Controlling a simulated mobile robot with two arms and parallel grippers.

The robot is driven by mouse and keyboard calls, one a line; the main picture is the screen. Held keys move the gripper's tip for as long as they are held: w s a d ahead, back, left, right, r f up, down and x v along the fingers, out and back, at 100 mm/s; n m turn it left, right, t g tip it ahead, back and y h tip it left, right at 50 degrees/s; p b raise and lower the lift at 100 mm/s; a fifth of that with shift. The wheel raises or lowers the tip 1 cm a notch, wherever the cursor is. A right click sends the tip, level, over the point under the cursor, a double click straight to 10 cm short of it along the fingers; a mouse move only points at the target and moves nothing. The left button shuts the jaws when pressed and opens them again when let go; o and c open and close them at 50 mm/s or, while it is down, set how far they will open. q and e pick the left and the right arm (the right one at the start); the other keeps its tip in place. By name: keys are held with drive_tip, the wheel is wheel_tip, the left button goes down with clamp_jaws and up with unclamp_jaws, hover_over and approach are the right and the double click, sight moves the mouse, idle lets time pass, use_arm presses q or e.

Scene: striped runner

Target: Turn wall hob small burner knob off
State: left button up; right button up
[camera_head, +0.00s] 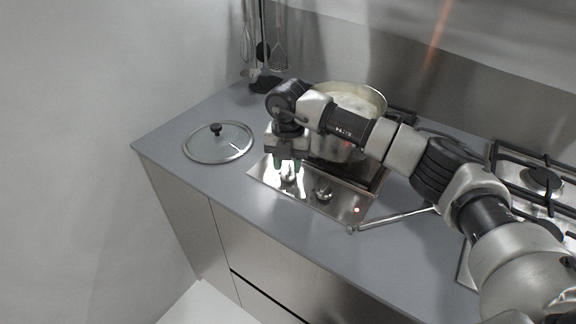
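The wall hob's steel panel (337,206) lies at the front of a small cooktop set in the grey counter. Two knobs stand on it: a left knob (289,178) and a right knob (323,191). A small red light (357,210) glows near the panel's right end. My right gripper (288,166) points down at the left knob, its two fingertips apart, just above or around the knob's top. I cannot tell whether they touch it. The knob's marking is too small to read. My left gripper is not in view.
A pot (357,95) with pale contents stands on the hob behind my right arm. A glass lid (218,143) lies to the left. Hanging utensils (279,52) are at the back wall. A metal handle (395,216) lies right of the panel. Another gas hob (540,181) is at the right.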

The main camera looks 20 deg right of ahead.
sight(288, 170)
wheel_tip(288, 170, up, 10)
drive_tip(key=b, duration=0.1)
drive_tip(key=shift+f, duration=0.25)
